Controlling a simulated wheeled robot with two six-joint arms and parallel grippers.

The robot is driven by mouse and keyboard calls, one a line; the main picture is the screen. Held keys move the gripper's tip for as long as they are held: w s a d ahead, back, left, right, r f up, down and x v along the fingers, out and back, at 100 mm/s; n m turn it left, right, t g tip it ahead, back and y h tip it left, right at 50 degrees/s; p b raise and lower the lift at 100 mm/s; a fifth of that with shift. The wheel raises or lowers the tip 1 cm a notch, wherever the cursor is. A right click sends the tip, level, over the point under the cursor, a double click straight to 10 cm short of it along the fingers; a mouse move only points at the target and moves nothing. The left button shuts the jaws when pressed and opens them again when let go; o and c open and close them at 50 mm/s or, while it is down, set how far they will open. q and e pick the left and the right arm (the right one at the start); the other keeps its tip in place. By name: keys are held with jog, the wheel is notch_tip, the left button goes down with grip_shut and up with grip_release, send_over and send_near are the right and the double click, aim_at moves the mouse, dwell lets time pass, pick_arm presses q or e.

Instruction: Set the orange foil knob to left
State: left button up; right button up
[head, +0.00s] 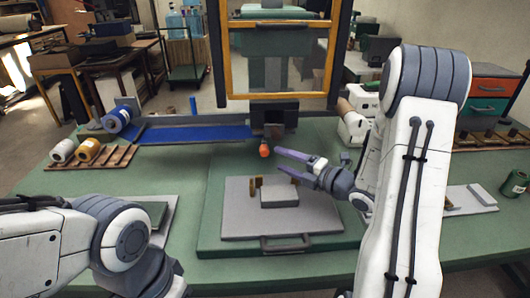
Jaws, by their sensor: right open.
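The orange knob (264,150) sticks out at the front of the machine, below its dark block (274,115) and under the yellow-framed panel. My right gripper (278,161) is open, with its two purple-grey fingers pointing left. Its fingertips are just right of and slightly below the knob in the picture, and the knob does not appear to be between them. Whether a finger touches the knob I cannot tell. My left arm is at the lower left, and its gripper is out of view.
A grey plate (240,222) with a block and brass parts lies on the green base below the knob. A blue strip (190,133) runs to the left. Foil rolls (88,150) sit on a rack at the left. A green can (514,184) stands at the far right.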

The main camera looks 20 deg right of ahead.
aim_at(267, 154)
jog(key=p+x, duration=0.1)
jog(key=x, duration=0.6)
jog(key=shift+w+a, duration=0.1)
jog(key=shift+w, duration=0.1)
grip_shut()
dwell(1.1)
